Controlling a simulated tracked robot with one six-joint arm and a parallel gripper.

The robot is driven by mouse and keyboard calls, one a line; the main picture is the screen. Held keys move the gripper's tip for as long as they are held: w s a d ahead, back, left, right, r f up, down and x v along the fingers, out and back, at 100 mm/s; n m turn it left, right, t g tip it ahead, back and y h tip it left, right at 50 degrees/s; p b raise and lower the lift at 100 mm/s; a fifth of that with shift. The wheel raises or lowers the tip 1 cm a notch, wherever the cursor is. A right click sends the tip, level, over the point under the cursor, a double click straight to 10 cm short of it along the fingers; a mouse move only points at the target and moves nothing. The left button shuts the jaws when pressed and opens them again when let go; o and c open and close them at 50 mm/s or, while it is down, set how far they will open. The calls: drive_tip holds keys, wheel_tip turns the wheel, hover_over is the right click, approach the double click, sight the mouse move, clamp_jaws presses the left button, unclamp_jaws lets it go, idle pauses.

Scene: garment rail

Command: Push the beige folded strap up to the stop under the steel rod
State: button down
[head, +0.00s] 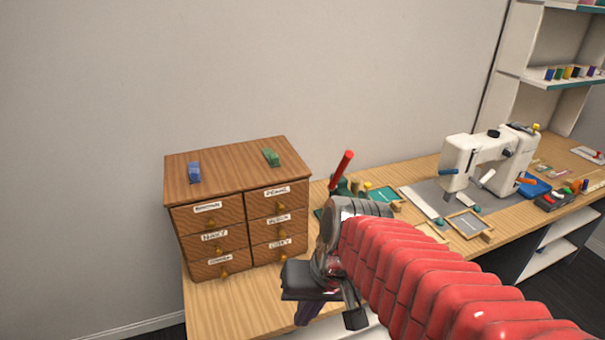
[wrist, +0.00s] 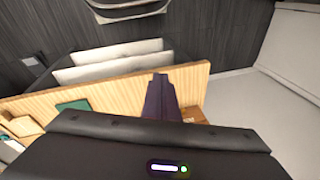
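My gripper (head: 304,318) is low at the table's front edge, in front of the drawer cabinet. In the wrist view its dark purple fingers (wrist: 160,80) lie together, with nothing visible between them. They point out over the table edge towards the floor. I cannot make out the beige folded strap, the steel rod or the stop in either view. My red-sleeved arm covers part of the table in the head view. A green tool with a red lever (head: 341,170) stands behind my wrist, its base partly hidden.
A wooden drawer cabinet (head: 212,225) stands at the left, with a blue clip (head: 194,172) and a green clip (head: 270,156) on top. A white sewing machine (head: 470,165) and small frames (head: 468,225) are at the right. The wooden tabletop (head: 212,303) is bare in front of the cabinet.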

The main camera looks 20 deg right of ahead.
wheel_tip(320, 180, up, 6)
drive_tip(key=n+t+h, duration=0.2)
drive_tip(key=n+t, duration=0.1)
drive_tip(key=shift+w+r, duration=0.15)
drive_tip(key=shift+r, duration=0.05)
drive_tip(key=shift+d, duration=0.1)
